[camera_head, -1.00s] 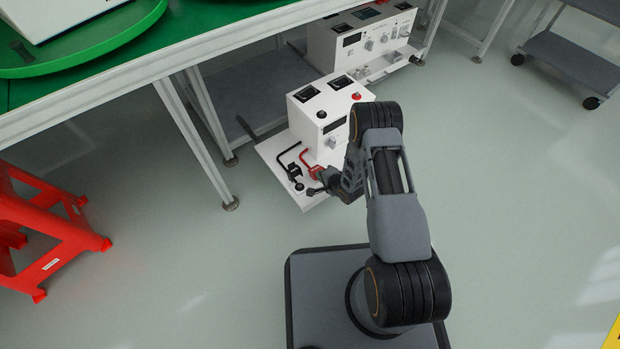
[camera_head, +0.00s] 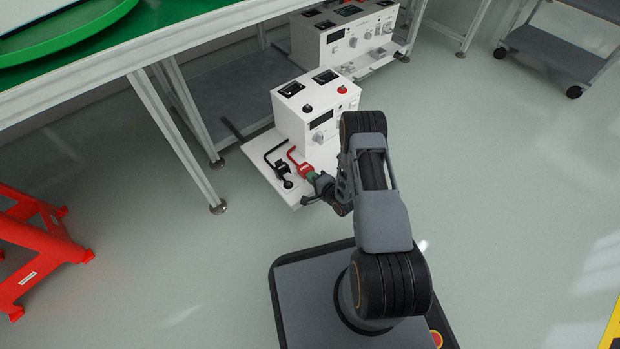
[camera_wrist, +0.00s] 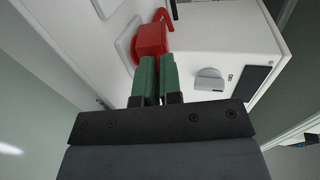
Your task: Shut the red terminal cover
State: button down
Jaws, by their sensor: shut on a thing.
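The red terminal cover (camera_head: 304,170) is a small red part on the white shelf at the front of a white instrument box (camera_head: 318,112). A bent red lead runs from it. In the wrist view, the red cover (camera_wrist: 151,42) is at the tips of my gripper's green fingers (camera_wrist: 156,72). The fingers are close together and shut on its near end, partly hiding it. In the head view my gripper (camera_head: 312,178) reaches the cover from the lower right. The exact angle of the cover is hard to tell.
A black terminal part (camera_head: 284,171) with a bent black lead is just left of the red cover. A second white instrument (camera_head: 340,38) stands behind. A table (camera_head: 150,50) with a green turntable (camera_head: 70,45) is above left. A red stool (camera_head: 35,245) stands left. Floor right is open.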

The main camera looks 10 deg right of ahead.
jog(key=shift+d, duration=0.2)
jog(key=c, duration=1.5)
grip_release()
jog(key=shift+c, duration=0.2)
jog(key=shift+o, duration=1.3)
jog(key=shift+a, duration=0.15)
jog(key=shift+s, duration=0.1)
jog(key=p+v, duration=0.5)
jog(key=v, duration=0.8)
jog(key=shift+s, duration=0.3)
jog(key=shift+r, duration=0.2)
